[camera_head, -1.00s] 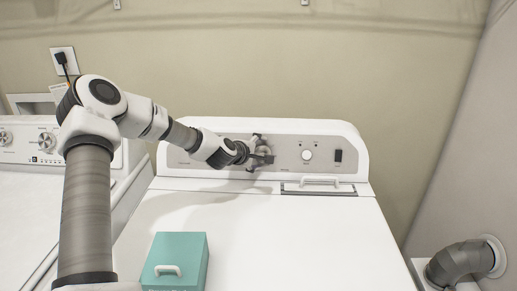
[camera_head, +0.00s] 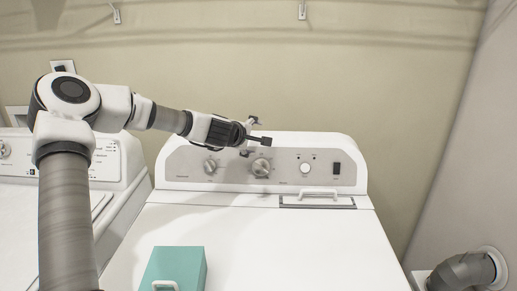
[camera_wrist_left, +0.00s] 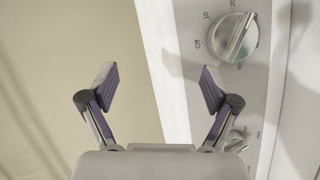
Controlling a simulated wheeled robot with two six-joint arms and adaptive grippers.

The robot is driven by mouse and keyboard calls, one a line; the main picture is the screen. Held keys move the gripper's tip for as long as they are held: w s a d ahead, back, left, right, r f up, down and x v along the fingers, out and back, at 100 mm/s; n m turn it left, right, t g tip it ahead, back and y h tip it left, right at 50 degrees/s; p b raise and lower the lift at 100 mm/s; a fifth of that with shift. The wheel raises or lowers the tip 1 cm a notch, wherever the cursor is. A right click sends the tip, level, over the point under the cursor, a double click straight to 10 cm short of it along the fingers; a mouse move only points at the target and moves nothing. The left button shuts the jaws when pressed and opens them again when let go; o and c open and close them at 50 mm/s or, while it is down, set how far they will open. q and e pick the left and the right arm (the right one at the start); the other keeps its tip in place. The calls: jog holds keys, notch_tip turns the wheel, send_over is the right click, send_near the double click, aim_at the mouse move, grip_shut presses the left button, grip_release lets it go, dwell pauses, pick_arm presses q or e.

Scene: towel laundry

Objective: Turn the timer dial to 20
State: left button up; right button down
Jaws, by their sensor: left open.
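The timer dial (camera_head: 261,167) is the larger silver knob on the dryer's grey control panel. In the wrist view the timer dial (camera_wrist_left: 235,37) shows "Off", "10" and part of "20" printed around it. Its raised ridge slants from lower left to upper right, with the upper end near the "20" print; I cannot tell exactly where it points. My left gripper (camera_head: 257,135) is open and empty, above the dial and apart from it. In the wrist view its fingers (camera_wrist_left: 160,87) are spread, with the dial to their right. My right gripper is not in view.
A smaller knob (camera_head: 211,167), a white round button (camera_head: 305,168) and a black switch (camera_head: 337,169) share the panel. A teal box (camera_head: 178,266) stands on the white dryer top (camera_head: 270,235), otherwise mostly clear. A washer (camera_head: 85,165) stands left; a duct (camera_head: 462,272) is lower right.

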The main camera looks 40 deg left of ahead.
pick_arm(q)
jog(key=s+a+m+g+y, duration=0.1)
jog(key=s+a+y, duration=0.1)
jog(key=a+y, duration=0.15)
jog(key=m+g+y+p, duration=0.2)
jog(key=m+y+p, duration=0.1)
jog(key=m+p, duration=0.75)
send_near(262, 168)
jog(key=w+a, duration=0.1)
jog(key=w, duration=0.1)
jog(key=shift+n, duration=0.35)
jog(key=x, duration=0.2)
jog(key=p+x, duration=0.1)
jog(key=x, duration=0.4)
jog(key=shift+s+a+f+p, duration=0.25)
jog(key=shift+f+p, duration=0.15)
jog(key=shift+w+a+f, duration=0.2)
jog(key=shift+w+a, duration=0.1)
jog(key=shift+s, duration=0.1)
jog(key=shift+c, duration=0.3)
jog(key=c, duration=1.1)
